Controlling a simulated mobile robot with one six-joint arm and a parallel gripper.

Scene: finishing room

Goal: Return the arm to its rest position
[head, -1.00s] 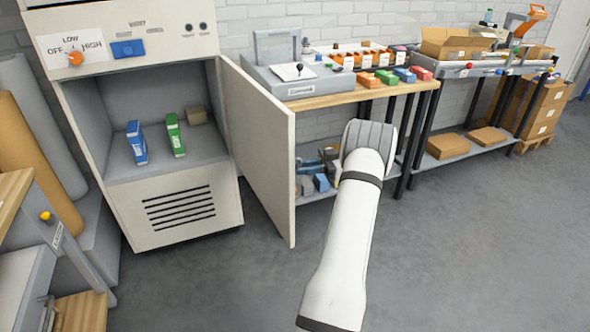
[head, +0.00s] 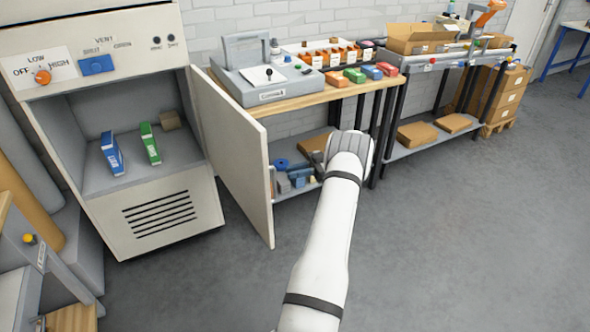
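My white arm (head: 330,235) reaches up from the bottom edge of the head view, over the open floor. Its grey ribbed joint (head: 349,147) is in front of the workbench's right legs. My gripper does not show, so I cannot see its fingers or whether they hold anything.
The cabinet (head: 170,222) at left stands open, with a blue box (head: 111,153) and a green box (head: 150,144) inside. Its door (head: 237,165) juts out left of my arm. Behind are a workbench (head: 310,97) and a packing bench (head: 405,151). The floor at right is clear.

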